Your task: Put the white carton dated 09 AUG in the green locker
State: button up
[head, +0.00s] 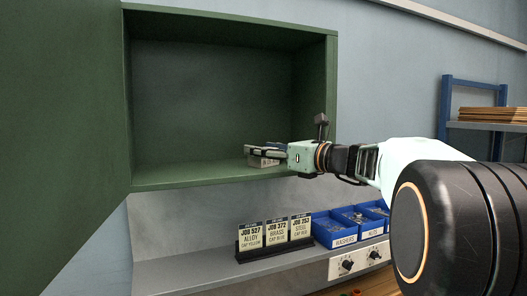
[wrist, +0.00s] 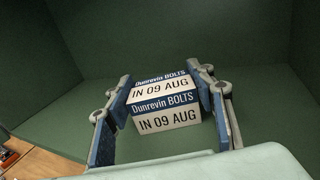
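The white carton (wrist: 165,103) has blue bands reading "Dunrevin BOLTS" and white bands reading "IN 09 AUG". It is inside the green locker (head: 228,22), close over its floor; I cannot tell whether it touches the floor. My gripper (head: 265,150) reaches in through the open front from the right. In the wrist view its two blue-padded fingers (wrist: 163,95) lie against the left and right sides of the carton. In the head view the gripper hides most of the carton (head: 262,162).
The locker door (head: 60,120) stands open at the left. The rest of the locker is empty. Below stand job cards (head: 275,236) and blue bins (head: 345,226) on a grey ledge. A blue rack (head: 446,105) stands at the right.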

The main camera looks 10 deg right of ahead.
jog(key=o, duration=0.4)
jog(key=shift+r, duration=0.2)
jog(key=b+v, duration=0.2)
jog(key=v, duration=1)
jog(key=shift+b, duration=0.3)
jog(key=shift+f, duration=0.1)
